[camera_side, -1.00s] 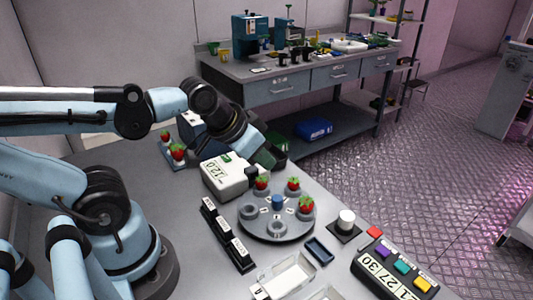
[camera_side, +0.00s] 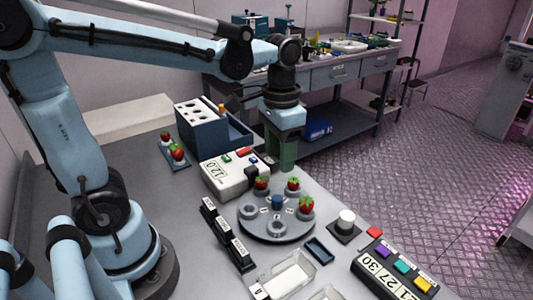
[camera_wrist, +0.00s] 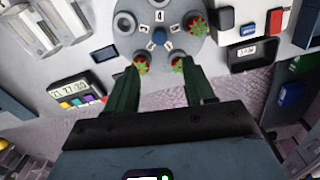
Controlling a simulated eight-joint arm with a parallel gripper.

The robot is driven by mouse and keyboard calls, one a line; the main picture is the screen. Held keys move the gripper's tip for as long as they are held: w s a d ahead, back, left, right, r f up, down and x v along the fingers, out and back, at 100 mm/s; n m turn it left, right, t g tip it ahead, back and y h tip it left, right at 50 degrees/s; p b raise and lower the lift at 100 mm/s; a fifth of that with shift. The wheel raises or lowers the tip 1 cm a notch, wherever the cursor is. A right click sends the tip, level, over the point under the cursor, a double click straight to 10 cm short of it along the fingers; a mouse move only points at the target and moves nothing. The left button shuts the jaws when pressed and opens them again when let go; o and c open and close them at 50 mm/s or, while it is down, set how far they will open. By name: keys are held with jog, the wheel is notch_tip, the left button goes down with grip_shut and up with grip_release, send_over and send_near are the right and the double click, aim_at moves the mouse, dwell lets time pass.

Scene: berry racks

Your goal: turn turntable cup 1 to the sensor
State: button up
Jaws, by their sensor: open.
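The grey round turntable (camera_side: 262,233) has a blue centre knob (camera_side: 278,202) and cups around its rim. Three cups hold red strawberries (camera_side: 306,205); two front cups (camera_side: 249,211) look empty. The number labels are too small for me to tell which is cup 1. A white box with a display (camera_side: 218,178) stands at the turntable's back left, with a dark block beside the rim. My gripper (camera_side: 283,162) is open, pointing down behind the turntable. In the wrist view its green fingers (camera_wrist: 160,72) reach toward the turntable (camera_wrist: 172,42), appearing near two strawberries; no contact is clear.
A dark blue rack box (camera_side: 200,133) and strawberries on a small stand (camera_side: 177,152) are at back left. A white knob on a black base (camera_side: 346,221), a blue tray (camera_side: 319,251) and a button panel (camera_side: 388,273) are at right. Black label holders (camera_side: 228,235) stand left.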

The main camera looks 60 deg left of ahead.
aim_at(278, 197)
jog(key=shift+f, duration=6)
grip_shut()
